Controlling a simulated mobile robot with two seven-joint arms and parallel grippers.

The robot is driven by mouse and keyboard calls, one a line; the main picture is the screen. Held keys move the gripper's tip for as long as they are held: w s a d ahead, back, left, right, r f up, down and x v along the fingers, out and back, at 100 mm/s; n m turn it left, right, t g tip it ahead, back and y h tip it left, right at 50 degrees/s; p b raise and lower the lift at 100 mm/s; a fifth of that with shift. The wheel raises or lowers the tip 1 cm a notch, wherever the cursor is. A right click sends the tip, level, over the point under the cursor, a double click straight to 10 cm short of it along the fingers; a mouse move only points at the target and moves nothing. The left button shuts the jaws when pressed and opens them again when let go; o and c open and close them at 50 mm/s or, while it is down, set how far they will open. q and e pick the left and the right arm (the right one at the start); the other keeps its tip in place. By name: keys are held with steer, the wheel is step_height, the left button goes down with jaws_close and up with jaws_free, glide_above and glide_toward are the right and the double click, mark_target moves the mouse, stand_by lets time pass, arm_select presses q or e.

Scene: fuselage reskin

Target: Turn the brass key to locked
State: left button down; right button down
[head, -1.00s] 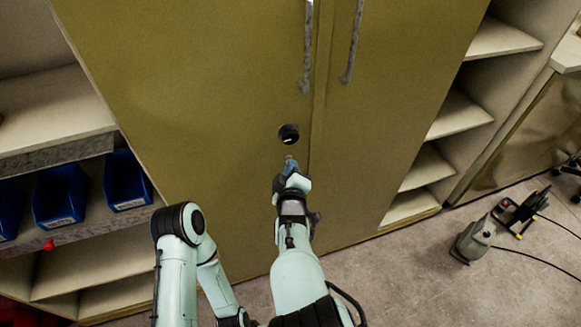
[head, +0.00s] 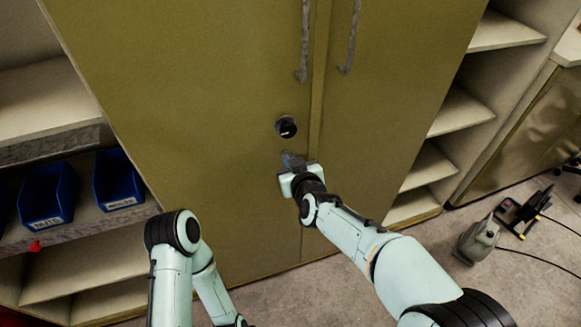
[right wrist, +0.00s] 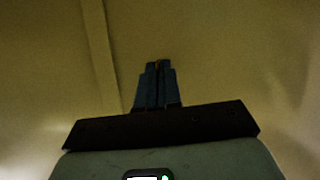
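The dark round lock (head: 286,127) sits on the left door of the olive cabinet, near the door seam, with a small pale mark inside it. My right gripper (head: 289,158) is just below the lock, apart from it, with its fingers pointing up toward the door. In the right wrist view the blue-grey fingers (right wrist: 157,85) are close together. A thin brownish sliver, which looks like the brass key (right wrist: 158,65), shows between their tips; most of it is hidden. My left arm shows at the lower left, but its gripper is out of view.
Two long grey handles (head: 304,45) and (head: 350,40) hang on the doors above the lock. Shelves with blue bins (head: 48,195) stand at the left. Empty shelves (head: 455,115) are at the right, and a grey-green device (head: 477,240) with a cable lies on the floor.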

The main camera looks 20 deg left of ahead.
steer(key=shift+w+d+f+m+b, duration=0.1)
steer(key=shift+d+f+m+b, duration=0.1)
steer(key=shift+m+b, duration=0.15)
steer(key=shift+a, duration=0.1)
stand_by(0.3)
steer(key=c, duration=1.3)
jaws_free()
steer(key=shift+r, duration=0.1)
steer(key=p+v, duration=0.3)
steer(key=v, duration=1)
steer(key=shift+d+r+p, duration=0.1)
steer(key=shift+d+p, duration=0.15)
steer(key=shift+p, duration=0.1)
